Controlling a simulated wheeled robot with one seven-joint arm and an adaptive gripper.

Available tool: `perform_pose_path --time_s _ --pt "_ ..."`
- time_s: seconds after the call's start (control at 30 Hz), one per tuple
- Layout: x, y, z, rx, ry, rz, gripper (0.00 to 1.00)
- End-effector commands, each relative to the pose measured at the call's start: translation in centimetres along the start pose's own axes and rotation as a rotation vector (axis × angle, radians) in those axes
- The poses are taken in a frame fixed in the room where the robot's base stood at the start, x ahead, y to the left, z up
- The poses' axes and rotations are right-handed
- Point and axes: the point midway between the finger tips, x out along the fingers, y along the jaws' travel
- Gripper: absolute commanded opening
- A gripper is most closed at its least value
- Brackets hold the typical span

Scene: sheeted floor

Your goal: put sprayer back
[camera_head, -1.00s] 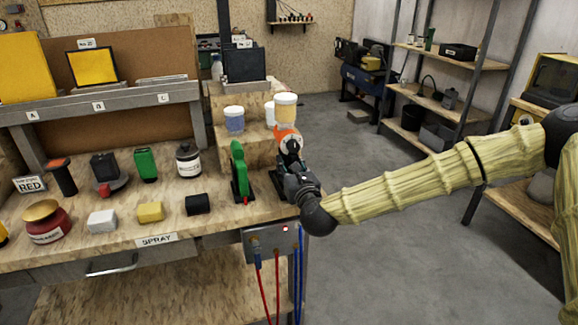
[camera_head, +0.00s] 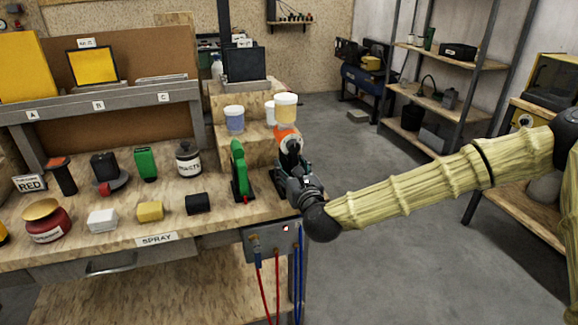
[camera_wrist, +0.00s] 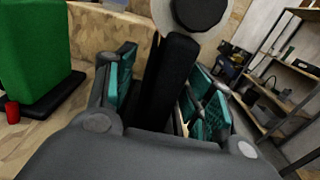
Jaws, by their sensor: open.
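The sprayer has an orange body (camera_head: 285,131), a dark round front end and a pale cup (camera_head: 286,106) on top. It is upright at the right end of the workbench. My gripper (camera_head: 293,172) is at its lower part, with the fingers pointing away from me. In the wrist view the sprayer's black handle (camera_wrist: 172,82) stands between the two teal finger pads of my gripper (camera_wrist: 163,88). The fingers are open, one on each side of the handle. A gap shows at the left pad; contact on the right is unclear. The sprayer's foot is largely hidden behind my gripper.
A green tool (camera_head: 239,169) on a black base stands close left of the sprayer. Tubs (camera_head: 234,119) stand on the wooden step behind. Several blocks and a red jar (camera_head: 47,222) lie along the workbench (camera_head: 120,243). Floor (camera_head: 400,240) is clear to the right.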

Motion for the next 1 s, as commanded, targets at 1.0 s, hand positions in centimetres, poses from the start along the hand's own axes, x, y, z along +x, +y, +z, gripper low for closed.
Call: perform_pose_path --time_s 1.0 --pt "-10.2 0.3 -0.8 -0.026 0.016 0.010 0.53"
